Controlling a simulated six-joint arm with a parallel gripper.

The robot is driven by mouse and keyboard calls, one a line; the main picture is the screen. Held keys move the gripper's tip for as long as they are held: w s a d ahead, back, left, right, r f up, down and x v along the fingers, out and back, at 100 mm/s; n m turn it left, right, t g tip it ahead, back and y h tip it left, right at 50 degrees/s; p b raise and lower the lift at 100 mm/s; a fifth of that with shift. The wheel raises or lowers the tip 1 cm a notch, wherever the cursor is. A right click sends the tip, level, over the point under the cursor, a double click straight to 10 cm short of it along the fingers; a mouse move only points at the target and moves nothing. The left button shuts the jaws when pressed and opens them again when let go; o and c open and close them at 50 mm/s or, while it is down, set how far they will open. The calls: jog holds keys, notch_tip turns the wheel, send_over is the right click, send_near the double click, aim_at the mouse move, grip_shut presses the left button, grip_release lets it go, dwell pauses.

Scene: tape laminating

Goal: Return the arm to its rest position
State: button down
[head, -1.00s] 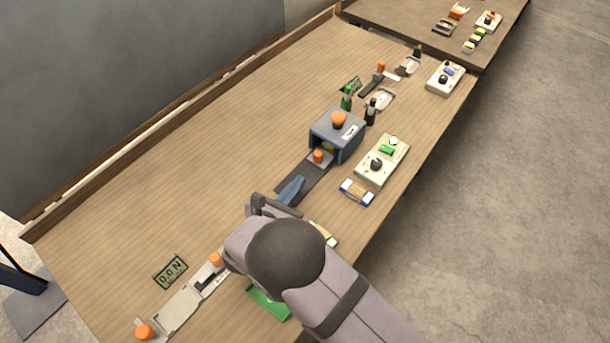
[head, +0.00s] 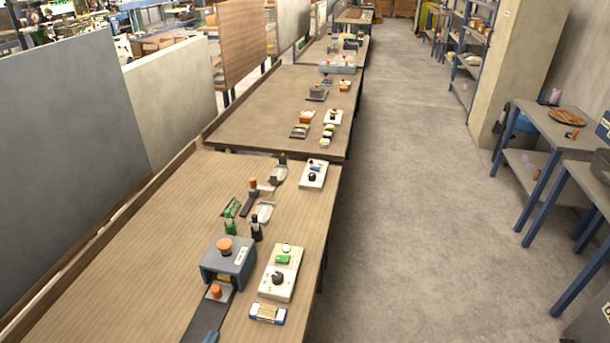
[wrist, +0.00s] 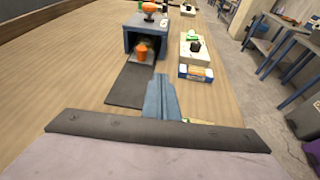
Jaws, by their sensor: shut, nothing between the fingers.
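My gripper (wrist: 160,98) shows in the wrist view as narrow blue-grey fingers held together, with nothing between them. It appears over the table beside the dark strip (wrist: 132,84) that leads into the grey laminator box (wrist: 147,36). An orange knob or peg (wrist: 141,50) stands at the box's opening. In the head view the grey box (head: 228,262) with its orange top button (head: 224,245) stands on the near table. Only a small blue tip of the gripper (head: 211,337) shows at the bottom edge there; the rest of my arm is out of that view.
A cream control box (head: 280,272) and a blue-and-white pack (head: 267,313) stand right of the laminator. The table's left side (head: 130,250) is bare. Shelved carts (head: 560,150) stand across the aisle.

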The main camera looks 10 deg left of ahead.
jog(key=w+d+m+g+h, duration=0.1)
jog(key=w+d+m, duration=0.1)
jog(key=d, duration=0.2)
jog(key=w+d+m+g+h, duration=0.1)
jog(key=w+d+m+h, duration=0.1)
jog(key=d, duration=0.3)
jog(key=w+d+r+m+g+h, duration=0.1)
jog(key=w+d+m+h, duration=0.1)
jog(key=w+d+m, duration=0.1)
jog(key=shift+w+d, duration=0.55)
jog(key=shift+d, duration=0.1)
jog(key=s+d+m+g+h, duration=0.2)
jog(key=d+m+g, duration=0.95)
jog(key=d, duration=1.05)
jog(key=s+d+r+m+y, duration=0.2)
jog(key=s+d+m+y, duration=0.3)
jog(key=m, duration=1.3)
jog(key=s+d, duration=0.1)
jog(key=d, duration=0.2)
jog(key=shift+s+y, duration=0.3)
jog(key=shift+y, duration=0.1)
